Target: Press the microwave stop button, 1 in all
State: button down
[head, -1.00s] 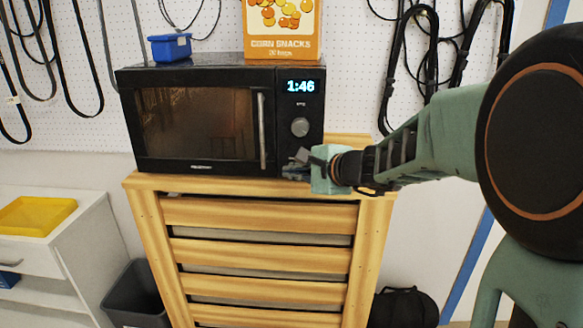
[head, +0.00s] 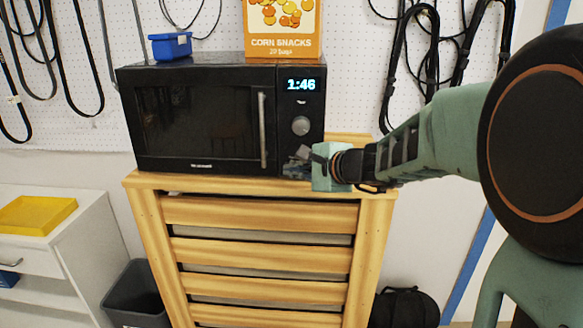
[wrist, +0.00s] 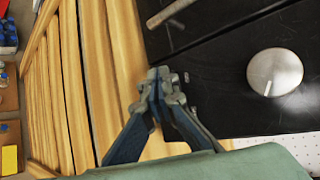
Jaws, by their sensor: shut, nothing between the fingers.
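The black microwave (head: 200,125) stands on a wooden slatted cabinet. Its display (head: 300,85) reads 1:46, and its window is dark. A round silver knob (head: 300,126) is on the panel below the display; the wrist view shows it too (wrist: 275,72). My gripper (head: 295,163) is at the lower part of the control panel, below the knob. In the wrist view my gripper (wrist: 165,85) is shut with its tips together, close to the black panel. The stop button is hidden behind the fingers or too small to make out. I cannot tell if the fingertips touch the panel.
The wooden cabinet (head: 260,215) is under the microwave. A corn snacks box (head: 283,30) and a small blue bin (head: 170,46) stand on top of it. The door handle (head: 262,130) is left of my gripper. A white shelf unit (head: 75,255) stands at left.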

jog(key=shift+s, duration=0.6)
jog(key=s+b, duration=0.2)
jog(key=s, duration=0.3)
dwell(0.6)
